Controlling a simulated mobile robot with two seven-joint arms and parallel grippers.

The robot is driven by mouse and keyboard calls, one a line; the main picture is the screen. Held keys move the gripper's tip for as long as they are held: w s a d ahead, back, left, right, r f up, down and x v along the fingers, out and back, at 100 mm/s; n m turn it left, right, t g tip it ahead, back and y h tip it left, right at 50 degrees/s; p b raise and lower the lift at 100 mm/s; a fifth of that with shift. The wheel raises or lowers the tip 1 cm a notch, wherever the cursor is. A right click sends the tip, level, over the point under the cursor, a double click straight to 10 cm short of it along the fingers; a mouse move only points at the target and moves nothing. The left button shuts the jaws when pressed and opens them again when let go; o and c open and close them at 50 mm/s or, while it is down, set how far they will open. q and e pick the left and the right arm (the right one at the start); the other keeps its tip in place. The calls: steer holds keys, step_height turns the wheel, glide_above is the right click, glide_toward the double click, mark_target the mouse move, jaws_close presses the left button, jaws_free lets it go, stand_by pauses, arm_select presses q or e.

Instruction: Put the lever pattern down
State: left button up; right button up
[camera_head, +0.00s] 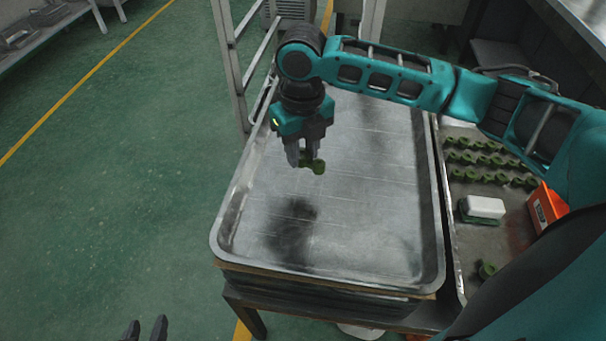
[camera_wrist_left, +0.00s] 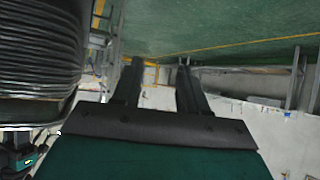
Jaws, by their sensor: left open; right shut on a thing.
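The green lever pattern (camera_head: 314,163) is held between the fingertips of my right gripper (camera_head: 304,160). My right gripper is shut on it and points down over the left part of the large metal tray (camera_head: 360,200). A dark shadow lies on the tray below and nearer to me. The tray's visible surface is empty. My left gripper (camera_head: 145,328) shows only its fingertips at the bottom edge of the head view, over the green floor. In the left wrist view its fingers (camera_wrist_left: 158,85) are apart with nothing between them.
Right of the tray, a metal surface (camera_head: 470,240) holds several green patterns (camera_head: 485,160) in rows, a white-topped block (camera_head: 484,208), an orange box (camera_head: 546,207) and a single green pattern (camera_head: 487,270). A metal rack frame (camera_head: 240,75) stands behind the tray's left edge. Open floor lies left.

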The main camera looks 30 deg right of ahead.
mark_target(302, 185)
steer(key=shift+f, duration=1.1)
step_height(302, 185, down, 4)
steer(key=shift+f+b, duration=0.1)
steer(key=shift+b, duration=0.5)
steer(key=shift+f, duration=0.35)
arm_select(q)
steer(key=shift+w+d+r, duration=0.1)
steer(key=shift+w+d, duration=0.05)
steer(key=shift+w, duration=0.35)
steer(key=shift+r, duration=0.1)
arm_select(e)
steer(key=o, duration=1)
steer(key=shift+f, duration=0.1)
arm_select(q)
steer(key=shift+f, duration=0.3)
arm_select(e)
steer(key=shift+o, duration=0.2)
